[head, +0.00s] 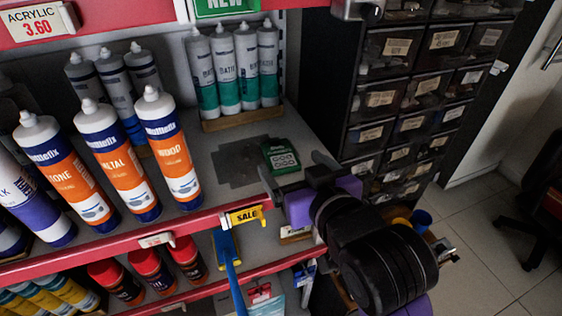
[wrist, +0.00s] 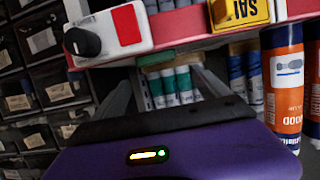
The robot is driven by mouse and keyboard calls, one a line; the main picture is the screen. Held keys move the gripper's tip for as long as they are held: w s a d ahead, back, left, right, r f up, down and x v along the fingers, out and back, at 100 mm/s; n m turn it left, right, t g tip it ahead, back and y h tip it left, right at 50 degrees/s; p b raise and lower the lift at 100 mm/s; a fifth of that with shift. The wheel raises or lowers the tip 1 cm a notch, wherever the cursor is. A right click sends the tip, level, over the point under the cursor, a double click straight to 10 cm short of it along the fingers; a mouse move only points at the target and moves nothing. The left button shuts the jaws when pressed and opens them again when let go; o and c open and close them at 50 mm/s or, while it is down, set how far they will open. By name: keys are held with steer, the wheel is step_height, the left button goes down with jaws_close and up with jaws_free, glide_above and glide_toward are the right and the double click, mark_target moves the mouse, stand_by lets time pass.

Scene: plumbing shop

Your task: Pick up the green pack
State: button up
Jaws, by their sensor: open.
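The green pack (head: 281,156) is a small dark green box with pale round marks. It lies on the upper shelf, near its right end, beside a dark grey patch. My gripper (head: 293,170) is open and empty at the shelf's front edge, its fingers spread just in front of the pack. In the wrist view, which is upside down, a green strip (wrist: 155,58) that looks like the pack shows between and beyond the open fingers (wrist: 161,78). Whether the fingers touch the pack cannot be told.
Orange-labelled cartridges (head: 168,150) stand left on the shelf. Grey-green cartridges (head: 236,68) stand in a row behind the pack. A yellow SALE tag (head: 245,216) hangs on the red shelf edge. A black drawer cabinet (head: 405,95) stands to the right.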

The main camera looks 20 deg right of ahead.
mark_target(280, 154)
steer(key=shift+b+x, duration=0.55)
steer(key=shift+x, duration=0.25)
steer(key=x, duration=0.5)
steer(key=shift+s+d+f+p, duration=0.15)
steer(key=shift+f+p, duration=0.25)
steer(key=shift+c, duration=0.3)
steer(key=c, duration=1.4)
